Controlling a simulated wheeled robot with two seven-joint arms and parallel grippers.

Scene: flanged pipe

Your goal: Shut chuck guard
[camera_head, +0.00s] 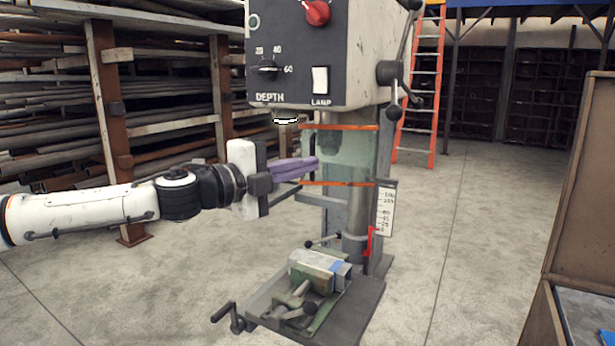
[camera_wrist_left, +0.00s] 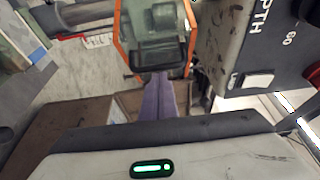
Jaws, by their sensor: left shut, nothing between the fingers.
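The chuck guard (camera_head: 352,155) is a clear greenish panel with orange top and bottom edges. It hangs below the drill press head (camera_head: 318,50), and the column shows through it. In the left wrist view the guard (camera_wrist_left: 122,40) shows its orange frame and a dark bar-like handle (camera_wrist_left: 152,53). My left gripper (camera_head: 316,163) has purple fingers, shut and empty, with the tips at the guard's left side. In the left wrist view the fingertips (camera_wrist_left: 160,76) are close to the dark handle; I cannot tell if they touch. My right gripper is in neither view.
A vise (camera_head: 318,270) with a grey block stands on the press table (camera_head: 350,310) below. Crank handles (camera_head: 403,85) stick out at the head's right. Pipe racks (camera_head: 160,100) stand behind my left arm. A brown cabinet (camera_head: 580,180) is at right; floor between is clear.

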